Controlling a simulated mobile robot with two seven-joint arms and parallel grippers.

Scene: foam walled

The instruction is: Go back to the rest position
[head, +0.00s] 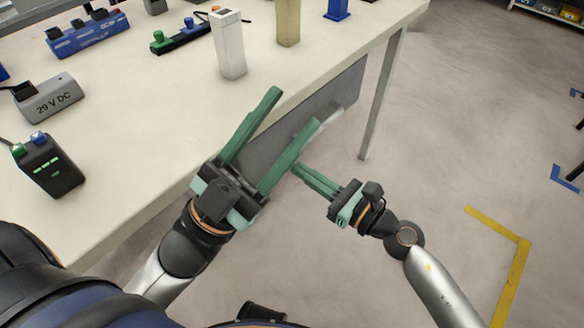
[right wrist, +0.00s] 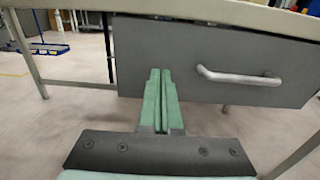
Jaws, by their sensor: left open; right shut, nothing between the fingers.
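My left gripper (head: 270,108) is open, with its two green fingers spread apart and nothing between them. It is in front of the near edge of the table in the head view. My right gripper (head: 297,168) is lower and to the right of it, over the floor, with its green fingers closed together and empty. The right fingers (right wrist: 160,72) also show in the right wrist view, pressed side by side, in front of a dark drawer front with a handle.
The pale table (head: 150,130) holds a grey 29 V DC box (head: 50,98), a dark box with green lights (head: 50,165), a white block (head: 229,45) and a beige block (head: 288,22). The drawer handle (right wrist: 238,77) sticks out. The floor (head: 480,130) on the right is mostly clear.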

